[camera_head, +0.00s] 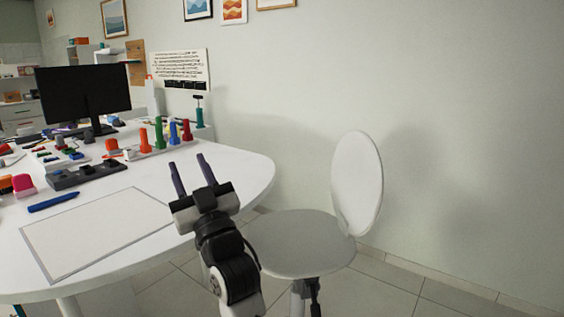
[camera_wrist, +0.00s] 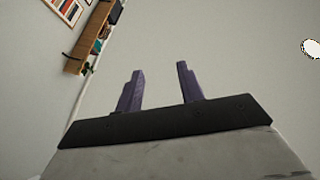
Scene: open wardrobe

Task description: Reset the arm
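My gripper (camera_head: 192,174) is in the lower middle of the head view, held up over the right part of the white desk. Its two purple fingers are spread apart with nothing between them. In the wrist view the same two fingers (camera_wrist: 160,88) stand apart against the plain wall. My arm comes up from the bottom of the head view, between the desk and the chair.
The white desk (camera_head: 258,173) carries a framed white board (camera_head: 95,230), a blue pen (camera_head: 53,202), a dark tray (camera_head: 87,177), several coloured upright pieces and a black monitor (camera_head: 83,92). The floor at right is clear.

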